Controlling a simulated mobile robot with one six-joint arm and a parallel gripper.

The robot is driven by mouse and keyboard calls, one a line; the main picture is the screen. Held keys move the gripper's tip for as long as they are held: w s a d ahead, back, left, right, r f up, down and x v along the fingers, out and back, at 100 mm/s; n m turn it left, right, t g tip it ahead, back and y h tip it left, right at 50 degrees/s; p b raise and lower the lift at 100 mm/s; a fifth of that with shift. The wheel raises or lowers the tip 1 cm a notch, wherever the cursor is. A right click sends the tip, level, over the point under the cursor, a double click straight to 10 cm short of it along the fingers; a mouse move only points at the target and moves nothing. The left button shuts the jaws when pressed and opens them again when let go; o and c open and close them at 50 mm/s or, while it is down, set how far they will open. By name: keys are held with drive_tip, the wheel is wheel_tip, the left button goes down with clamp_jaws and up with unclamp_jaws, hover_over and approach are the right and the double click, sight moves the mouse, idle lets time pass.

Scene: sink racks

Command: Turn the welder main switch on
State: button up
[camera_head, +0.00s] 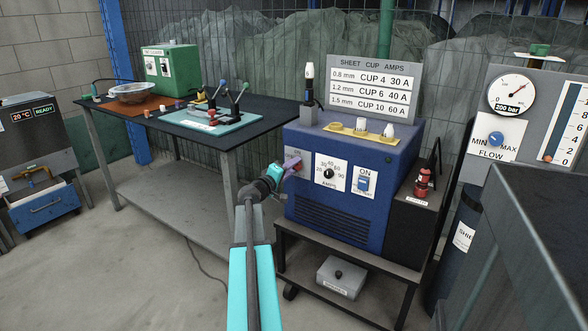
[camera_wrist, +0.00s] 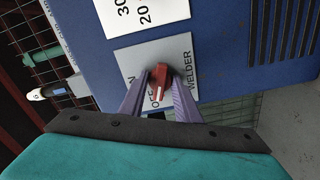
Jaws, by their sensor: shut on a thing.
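The welder main switch is a red rotary knob (camera_wrist: 162,76) on a pale plate (camera_wrist: 185,50) lettered WELDER, with OFF and part of ON showing. The plate is on the front of the blue welder (camera_head: 335,215). A pale mark on the knob lies at the OFF lettering, as far as I can see. My gripper (camera_wrist: 160,84) is shut on the knob, one purple finger on each side.
A dark workbench (camera_head: 185,125) stands at left.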

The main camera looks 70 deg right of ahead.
drive_tip(key=shift+m+b, duration=3)
drive_tip(key=shift+b, duration=3)
drive_tip(key=o, duration=0.8)
drive_tip(key=shift+a, duration=0.1)
drive_tip(key=shift+b+v, duration=0.65)
drive_tip(key=shift+v, duration=1.75)
